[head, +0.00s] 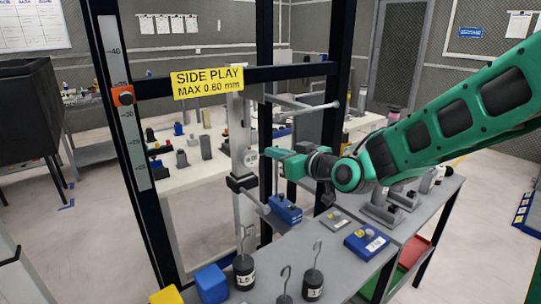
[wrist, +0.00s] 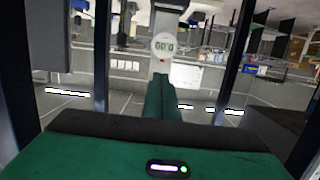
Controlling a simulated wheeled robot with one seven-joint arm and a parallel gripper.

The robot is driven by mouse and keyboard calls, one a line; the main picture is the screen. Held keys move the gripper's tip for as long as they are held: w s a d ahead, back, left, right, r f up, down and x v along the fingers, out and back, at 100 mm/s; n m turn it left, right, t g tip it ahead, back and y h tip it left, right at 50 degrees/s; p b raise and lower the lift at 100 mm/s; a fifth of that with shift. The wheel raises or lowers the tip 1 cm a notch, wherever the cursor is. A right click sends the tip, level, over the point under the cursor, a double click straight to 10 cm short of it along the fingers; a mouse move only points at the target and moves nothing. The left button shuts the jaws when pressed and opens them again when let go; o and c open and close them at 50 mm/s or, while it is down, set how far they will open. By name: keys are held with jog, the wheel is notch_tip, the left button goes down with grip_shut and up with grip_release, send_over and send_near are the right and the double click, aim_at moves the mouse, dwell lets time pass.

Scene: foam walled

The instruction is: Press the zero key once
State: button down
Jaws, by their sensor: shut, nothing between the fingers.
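A round white gauge (wrist: 163,46) with a digital display showing zeros is near the top middle of the wrist view. A small reddish spot sits at its lower edge; I cannot tell whether it is the zero key. In the head view the gauge (head: 251,158) is on a pale upright column, partly hidden by my gripper. My gripper (head: 268,154) is shut and empty, its tip close to the gauge face. In the wrist view the closed fingers (wrist: 160,78) point at the gauge, just below its display. Contact cannot be told.
A dark frame (head: 335,100) with a yellow "SIDE PLAY" sign (head: 207,82) stands around the column. A blue block (head: 285,209) is below my gripper. Hooked weights (head: 244,272) and a blue box (head: 367,243) rest on the grey bench (head: 335,270).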

jog(key=shift+s+r, duration=0.1)
jog(key=shift+s, duration=0.05)
jog(key=s+d+f+m+g+h, duration=0.2)
jog(key=s+d+f+h, duration=0.15)
jog(key=d, duration=0.55)
jog(key=s+d+f+m+g+h, duration=0.1)
jog(key=s+d+f+h, duration=0.2)
jog(key=d, duration=0.5)
jog(key=s+d+f+m+g+h, duration=0.2)
jog(key=s+d+f, duration=0.15)
jog(key=d, duration=0.55)
jog(key=s+d+m+g, duration=0.2)
jog(key=s+d+m, duration=0.1)
jog(key=s, duration=0.6)
jog(key=s+d+f+m+g, duration=0.1)
jog(key=s+d, duration=0.4)
jog(key=s, duration=0.5)
jog(key=s+d+f+m+g, duration=0.1)
jog(key=s+d+m+g, duration=0.3)
jog(key=s, duration=0.6)
jog(key=shift+d+m+g+h, duration=0.15)
jog(key=shift+m+g+h, duration=0.2)
jog(key=shift+g, duration=0.25)
